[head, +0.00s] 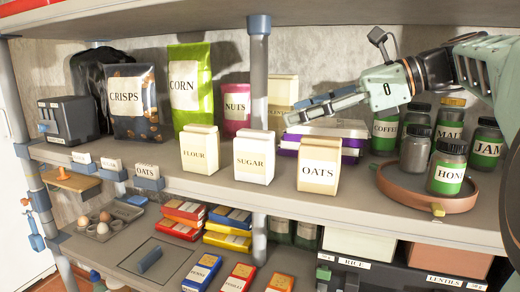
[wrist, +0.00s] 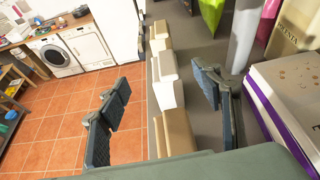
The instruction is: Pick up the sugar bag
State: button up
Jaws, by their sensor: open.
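Behind stand a nuts bag (head: 236,108), a green corn bag (head: 190,85) and white-and-purple boxes (head: 320,140). A grey post (head: 259,70) rises behind the sugar bag. At right, a round tray (head: 400,187) holds jars. The shelf's front edge is close to the bags.

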aim_at(258, 131)
jog(key=shift+d+f, duration=0.3)
jog(key=shift+d, duration=0.3)
jog(key=shift+a+f+m, duration=0.1)
jog(key=shift+f+m, duration=0.1)
jog(key=shift+m, duration=0.1)
jog(key=shift+x, duration=5.1)
jog(key=shift+c, duration=0.4)
grip_shut()
jog(key=shift+r, duration=0.1)
